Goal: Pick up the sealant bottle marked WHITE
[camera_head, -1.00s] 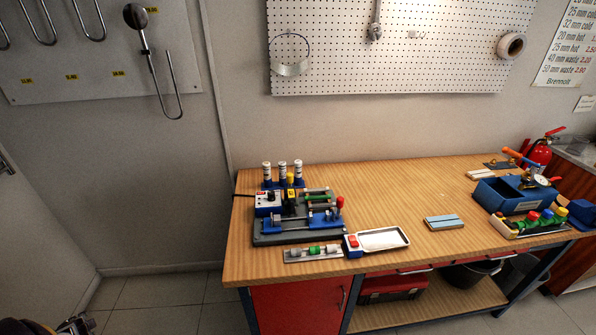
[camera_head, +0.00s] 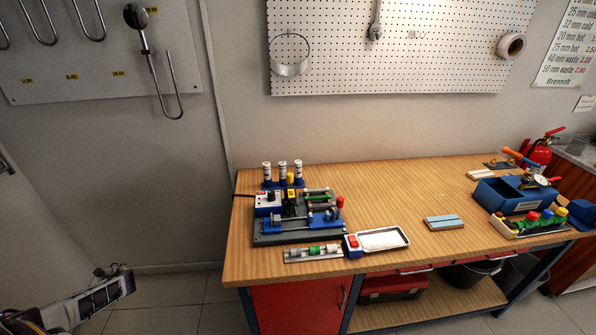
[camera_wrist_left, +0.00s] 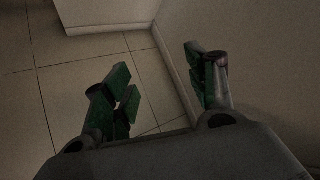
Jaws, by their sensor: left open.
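Three white bottles (camera_head: 283,170) with dark bands stand upright in a blue rack (camera_head: 268,185) at the back left of the workbench. Their markings are too small to read, so I cannot tell which is marked WHITE. My left gripper (camera_head: 118,281) is at the lower left of the head view, off the bench and well left of and below the bottles. In the left wrist view its two green-padded fingers (camera_wrist_left: 163,86) are apart, with only floor and wall behind them. My right gripper is not in view.
A grey machine with blue parts (camera_head: 300,228) stands in front of the bottles on the wooden bench (camera_head: 390,205). A white tray (camera_head: 383,240) and a strip with small parts (camera_head: 313,253) lie near the front edge. A blue bin (camera_head: 515,198) stands right. The bench middle is mostly clear.

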